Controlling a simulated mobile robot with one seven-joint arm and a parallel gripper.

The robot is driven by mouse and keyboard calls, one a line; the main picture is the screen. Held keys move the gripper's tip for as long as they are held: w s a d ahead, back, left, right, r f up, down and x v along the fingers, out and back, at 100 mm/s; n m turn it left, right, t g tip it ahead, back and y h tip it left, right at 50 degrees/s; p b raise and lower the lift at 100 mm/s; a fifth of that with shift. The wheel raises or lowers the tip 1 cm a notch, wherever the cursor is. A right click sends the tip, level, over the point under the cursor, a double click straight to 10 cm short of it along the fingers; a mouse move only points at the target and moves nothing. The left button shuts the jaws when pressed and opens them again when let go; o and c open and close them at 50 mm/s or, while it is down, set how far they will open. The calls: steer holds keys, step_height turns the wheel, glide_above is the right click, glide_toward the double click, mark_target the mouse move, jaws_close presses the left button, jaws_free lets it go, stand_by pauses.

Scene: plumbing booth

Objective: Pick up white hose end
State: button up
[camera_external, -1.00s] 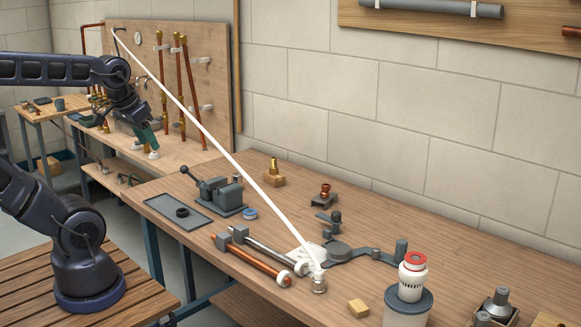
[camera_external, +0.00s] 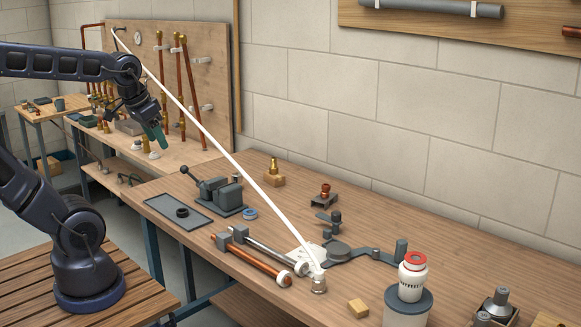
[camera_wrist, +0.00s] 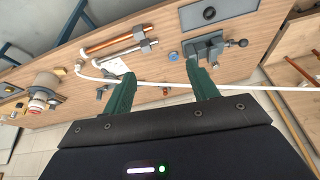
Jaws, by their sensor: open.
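The white hose (camera_external: 216,140) runs in a long slanting line from the top of the back board at upper left down to the front workbench. Its lower end (camera_external: 317,270) meets a small metal fitting (camera_external: 319,285) on the bench. My gripper (camera_external: 160,140) is in the air left of the hose, over the gap between the benches, well away from that lower end. In the wrist view my gripper (camera_wrist: 163,85) is open and empty. There the hose (camera_wrist: 150,83) crosses beyond the fingers, with its lower end (camera_wrist: 80,68) at far left.
The front workbench (camera_external: 430,250) holds a vise (camera_external: 222,192), copper and steel pipes (camera_external: 262,262), a flat grey tool (camera_external: 340,250), a brass fitting on a wood block (camera_external: 273,172) and a white, red-topped canister (camera_external: 412,275). Upright copper pipes stand before the back board (camera_external: 218,80).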

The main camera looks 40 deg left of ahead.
steer(key=w+d+f+m+g, duration=0.1)
steer(key=w+d+m, duration=0.3)
steer(key=w+d, duration=0.4)
steer(key=m+g, duration=0.3)
steer(key=m, duration=1)
glide_above(319, 270)
steer(key=f, duration=2.1)
steer(key=shift+w+a+f, duration=0.15)
steer(key=shift+w+f, duration=0.1)
steer(key=shift+w, duration=0.05)
steer(key=shift+d+f, duration=0.25)
steer(key=shift+f, duration=0.2)
steer(key=shift+s+f, duration=0.15)
steer(key=shift+f, duration=2.45)
steer(key=shift+s+f, duration=0.15)
steer(key=shift+f, duration=2.4)
steer(key=c, duration=1)
